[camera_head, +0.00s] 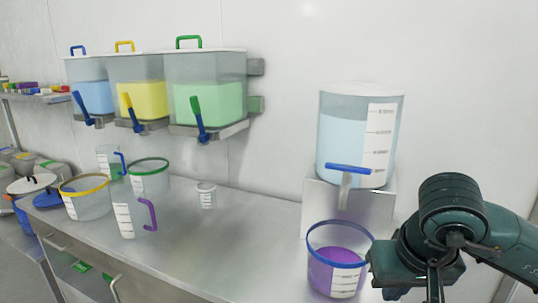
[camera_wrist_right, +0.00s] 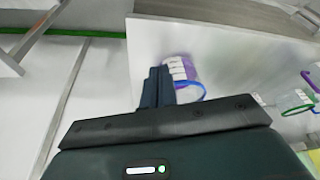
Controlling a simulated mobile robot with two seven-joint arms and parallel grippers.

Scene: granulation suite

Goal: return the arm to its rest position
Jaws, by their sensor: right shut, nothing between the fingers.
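My right gripper (camera_head: 398,270) is at the lower right of the head view, on the arm that comes in from the right edge. In the right wrist view its two fingers (camera_wrist_right: 157,76) are together with nothing between them. It is just right of the blue-rimmed bucket (camera_head: 322,240) of purple liquid in the head view. The bucket also shows beyond the fingers in the right wrist view (camera_wrist_right: 183,72), partly hidden by them. Whether gripper and bucket touch cannot be told. My left gripper is not in view.
A large tank (camera_head: 345,135) with a blue-handled tap stands on a steel stand above the bucket. Wall tanks hold blue, yellow and green liquid (camera_head: 208,90). Jugs and buckets (camera_head: 85,198) stand on the left of the steel counter (camera_head: 240,240). The counter's middle is clear.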

